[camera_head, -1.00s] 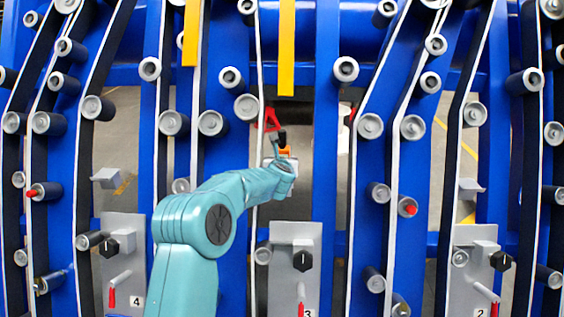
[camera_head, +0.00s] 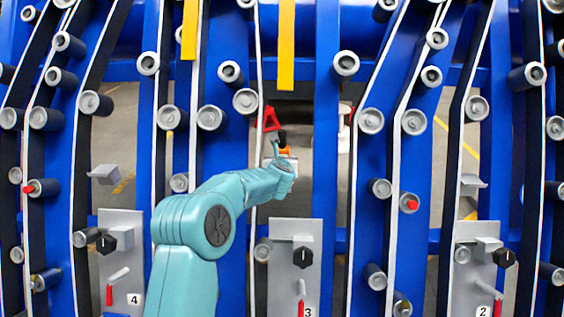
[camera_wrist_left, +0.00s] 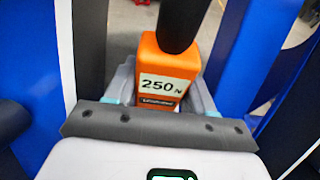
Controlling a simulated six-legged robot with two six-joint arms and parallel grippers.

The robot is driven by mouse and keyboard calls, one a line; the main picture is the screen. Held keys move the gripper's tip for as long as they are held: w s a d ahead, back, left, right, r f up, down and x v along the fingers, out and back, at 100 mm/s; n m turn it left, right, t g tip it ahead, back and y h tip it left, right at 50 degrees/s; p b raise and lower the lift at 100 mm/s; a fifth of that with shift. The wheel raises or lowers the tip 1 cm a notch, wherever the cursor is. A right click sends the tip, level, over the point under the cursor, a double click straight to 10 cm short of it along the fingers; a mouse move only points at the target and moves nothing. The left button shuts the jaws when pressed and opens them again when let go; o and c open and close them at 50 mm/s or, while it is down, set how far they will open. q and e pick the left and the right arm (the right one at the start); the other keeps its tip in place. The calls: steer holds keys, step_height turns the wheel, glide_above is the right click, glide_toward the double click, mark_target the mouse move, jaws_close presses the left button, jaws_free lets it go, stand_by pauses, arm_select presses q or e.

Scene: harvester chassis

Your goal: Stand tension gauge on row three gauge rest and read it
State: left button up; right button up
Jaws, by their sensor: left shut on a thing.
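The tension gauge (camera_wrist_left: 168,66) is an orange block with a black upper part and a "250 N" label, seen close up in the left wrist view. It also shows small and orange in the head view (camera_head: 285,151). My left gripper (camera_wrist_left: 160,92) is shut on the gauge, with grey fingers on both sides. In the head view my left gripper (camera_head: 283,162) is in front of row three, above the panel marked 3 (camera_head: 282,265). Row three's gauge rest cannot be made out behind my gripper. No reading is visible. My right gripper is not in view.
Grey brackets stand out above panel 4 (camera_head: 105,174) and panel 2 (camera_head: 472,182). Panels carry black knobs (camera_head: 303,257) and red-tipped levers. Blue uprights, belts and grey rollers (camera_head: 245,101) surround my arm. A red part (camera_head: 271,120) is near the gauge in the picture.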

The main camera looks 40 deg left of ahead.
arm_select(q)
steer(key=shift+f, duration=0.1)
steer(key=o, duration=1.1)
steer(key=shift+o, duration=0.2)
steer(key=shift+s+d, duration=0.1)
steer(key=b+v, duration=0.3)
steer(key=v, duration=1.3)
